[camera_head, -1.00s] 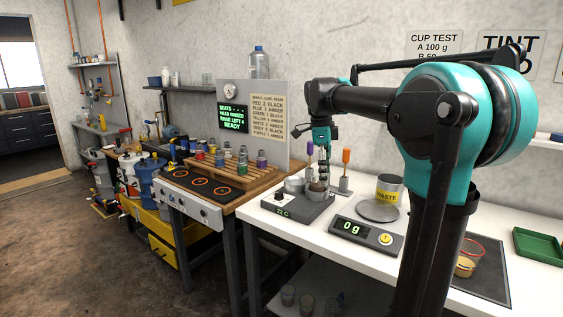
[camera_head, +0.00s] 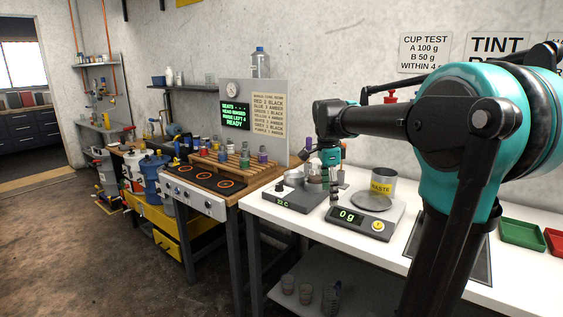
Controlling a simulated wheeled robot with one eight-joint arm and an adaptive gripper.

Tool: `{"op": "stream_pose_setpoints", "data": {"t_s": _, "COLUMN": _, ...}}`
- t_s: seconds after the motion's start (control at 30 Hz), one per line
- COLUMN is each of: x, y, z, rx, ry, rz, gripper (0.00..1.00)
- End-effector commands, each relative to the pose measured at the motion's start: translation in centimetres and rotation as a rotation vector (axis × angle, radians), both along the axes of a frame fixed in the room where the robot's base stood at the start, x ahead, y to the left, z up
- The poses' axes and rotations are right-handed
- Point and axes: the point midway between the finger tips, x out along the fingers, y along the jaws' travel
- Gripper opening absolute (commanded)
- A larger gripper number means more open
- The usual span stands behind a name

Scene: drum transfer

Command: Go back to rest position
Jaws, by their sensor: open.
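My gripper (camera_head: 334,199) hangs at the end of my teal and black arm, over the white bench (camera_head: 262,208) between the small hotplate and the scale. It is small in this view, but its jaws are open and I see nothing held in them. The hotplate (camera_head: 292,199) reads 32 C and carries small metal pots (camera_head: 293,178). The scale (camera_head: 350,220) reads 0 g, and its round plate (camera_head: 371,201) looks empty. My gripper partly hides the gap between hotplate and scale.
A waste can (camera_head: 383,186) stands behind the scale. Green (camera_head: 522,234) and red (camera_head: 554,240) trays lie at the right. Glass jars (camera_head: 305,293) sit on the lower shelf.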

Motion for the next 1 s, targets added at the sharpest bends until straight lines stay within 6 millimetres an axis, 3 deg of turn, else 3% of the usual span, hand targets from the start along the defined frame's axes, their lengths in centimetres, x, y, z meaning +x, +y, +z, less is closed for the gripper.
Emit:
{"op": "stream_pose_setpoints", "data": {"t_s": 0.27, "x": -3.9, "y": -1.5, "z": -6.3, "rx": 0.004, "ry": -0.053, "rz": 0.36, "gripper": 0.76}}
{"op": "stream_pose_setpoints", "data": {"t_s": 0.5, "x": -10.6, "y": -3.2, "z": -14.7, "rx": -0.054, "ry": -0.133, "rz": 0.867, "gripper": 0.76}}
{"op": "stream_pose_setpoints", "data": {"t_s": 0.7, "x": -16.4, "y": -3.9, "z": -20.4, "rx": -0.147, "ry": -0.185, "rz": 1.241, "gripper": 0.76}}
{"op": "stream_pose_setpoints", "data": {"t_s": 0.83, "x": -18.8, "y": -4.1, "z": -22.5, "rx": -0.199, "ry": -0.201, "rz": 1.394, "gripper": 0.76}}
{"op": "stream_pose_setpoints", "data": {"t_s": 1.0, "x": -20.0, "y": -4.2, "z": -23.5, "rx": -0.228, "ry": -0.207, "rz": 1.475, "gripper": 0.76}}
